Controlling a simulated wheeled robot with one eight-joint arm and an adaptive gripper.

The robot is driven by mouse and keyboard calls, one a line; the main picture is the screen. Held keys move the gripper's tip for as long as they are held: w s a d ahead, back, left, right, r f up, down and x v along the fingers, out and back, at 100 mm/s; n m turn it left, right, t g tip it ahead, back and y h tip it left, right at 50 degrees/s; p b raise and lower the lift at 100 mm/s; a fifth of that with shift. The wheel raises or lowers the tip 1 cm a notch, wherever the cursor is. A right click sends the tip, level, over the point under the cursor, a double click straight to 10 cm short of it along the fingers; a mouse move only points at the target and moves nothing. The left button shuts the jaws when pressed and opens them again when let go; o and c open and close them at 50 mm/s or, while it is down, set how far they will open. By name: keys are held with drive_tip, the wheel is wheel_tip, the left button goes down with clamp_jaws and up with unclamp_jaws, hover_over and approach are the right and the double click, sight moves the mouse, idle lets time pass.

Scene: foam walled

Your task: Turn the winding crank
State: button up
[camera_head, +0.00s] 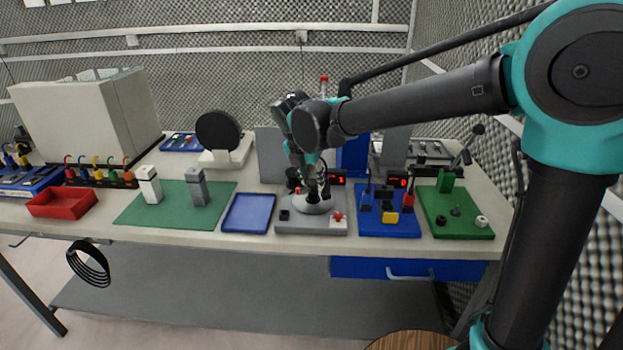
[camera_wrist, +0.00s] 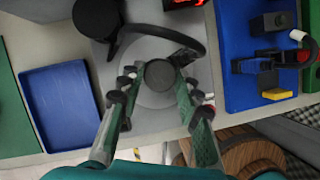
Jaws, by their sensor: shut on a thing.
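The winding crank appears to be the grey unit with a pale round disc (camera_head: 312,208) on a grey base plate (camera_head: 297,227), mid-table in the head view. In the wrist view, a dark round knob (camera_wrist: 159,75) stands over the disc (camera_wrist: 152,99). My gripper (camera_head: 315,193) comes down from above. In the wrist view, my gripper (camera_wrist: 158,82) has its two fingers on either side of the knob, shut on it. A dark curved piece (camera_wrist: 165,34) arches behind the knob. The gripper partly hides the knob and disc in the head view.
A blue tray (camera_head: 248,213) lies left of the unit. A blue board (camera_head: 388,222) with plugs and a yellow block is close on the right, then a green board (camera_head: 455,213) with a lever. Upright panels and red displays stand behind.

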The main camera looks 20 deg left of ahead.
drive_tip(key=shift+d+n+y, duration=0.15)
drive_tip(key=shift+n+y, duration=0.45)
drive_tip(key=shift+n, duration=1.1)
drive_tip(key=shift+d+n+y, duration=0.1)
drive_tip(key=shift+n+y, duration=0.5)
drive_tip(key=shift+n, duration=0.9)
drive_tip(key=shift+n+g, duration=0.3)
drive_tip(key=shift+n, duration=0.3)
drive_tip(key=o, duration=1.1)
drive_tip(key=shift+o, duration=0.2)
drive_tip(key=shift+r, duration=0.1)
drive_tip(key=v, duration=1.1)
drive_tip(key=shift+s+d+r, duration=0.2)
drive_tip(key=shift+d+r, duration=0.1)
